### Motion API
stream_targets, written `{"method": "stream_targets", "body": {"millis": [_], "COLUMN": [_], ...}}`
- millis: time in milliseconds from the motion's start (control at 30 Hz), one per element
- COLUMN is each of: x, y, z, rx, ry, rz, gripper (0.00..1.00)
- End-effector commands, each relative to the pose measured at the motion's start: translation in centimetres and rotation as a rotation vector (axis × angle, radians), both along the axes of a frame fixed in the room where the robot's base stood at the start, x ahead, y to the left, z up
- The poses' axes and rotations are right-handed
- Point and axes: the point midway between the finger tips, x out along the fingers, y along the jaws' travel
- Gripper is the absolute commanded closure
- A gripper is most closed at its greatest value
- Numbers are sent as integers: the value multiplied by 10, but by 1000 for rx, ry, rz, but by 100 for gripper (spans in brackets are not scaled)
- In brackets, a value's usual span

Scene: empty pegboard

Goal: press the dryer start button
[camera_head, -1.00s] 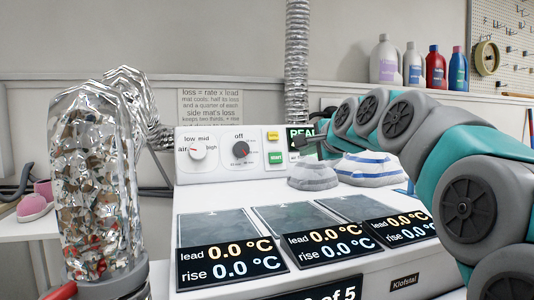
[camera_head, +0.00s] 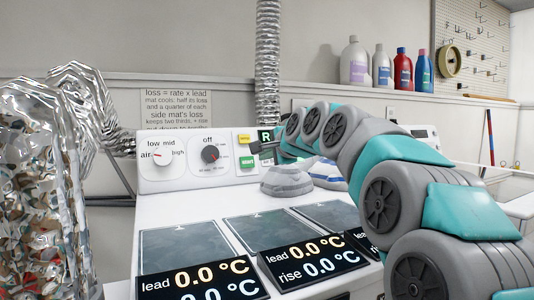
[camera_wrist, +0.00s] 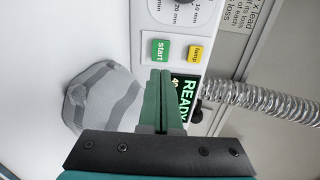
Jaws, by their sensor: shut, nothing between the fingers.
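The green start button (camera_head: 247,162) is on the white dryer's control panel (camera_head: 200,172), right of the timer dial (camera_head: 211,154) and below the yellow lamp button (camera_head: 244,138). In the wrist view the start button (camera_wrist: 160,50) lies beyond my fingertips, a little to their left, with the yellow lamp button (camera_wrist: 194,54) beside it. My gripper (camera_wrist: 161,75) is shut and empty, its fingers together in front of the panel. In the head view my gripper (camera_head: 258,149) is just right of the button. I cannot tell whether it touches the panel.
A grey striped folded cloth (camera_head: 287,181) sits on the dryer top near my gripper, with a blue and white one (camera_head: 328,174) beside it. A READY display (camera_wrist: 186,90) is near the fingertips. A silver duct (camera_head: 268,70) rises behind.

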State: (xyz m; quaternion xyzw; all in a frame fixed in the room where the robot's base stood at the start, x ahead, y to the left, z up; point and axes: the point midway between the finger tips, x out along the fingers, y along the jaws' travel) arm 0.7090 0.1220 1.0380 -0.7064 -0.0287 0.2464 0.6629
Motion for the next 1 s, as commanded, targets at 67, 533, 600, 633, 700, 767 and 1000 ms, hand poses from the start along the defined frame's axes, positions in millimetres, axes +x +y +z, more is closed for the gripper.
{"method": "stream_targets", "body": {"millis": [67,533,600,633,700,767,1000], "x": [13,72,78,80,85,87,90], "y": [6,30,33,34,35,37,38], "z": [-5,-24,-26,-28,-30,-31,-32], "rx": [0,0,0,-1,-1,-1,-1], "ry": [2,-1,-1,0,1,1,0], "rz": [1,0,0,0,0,0,0], "gripper": [100,100,100,100,100,100,100]}}
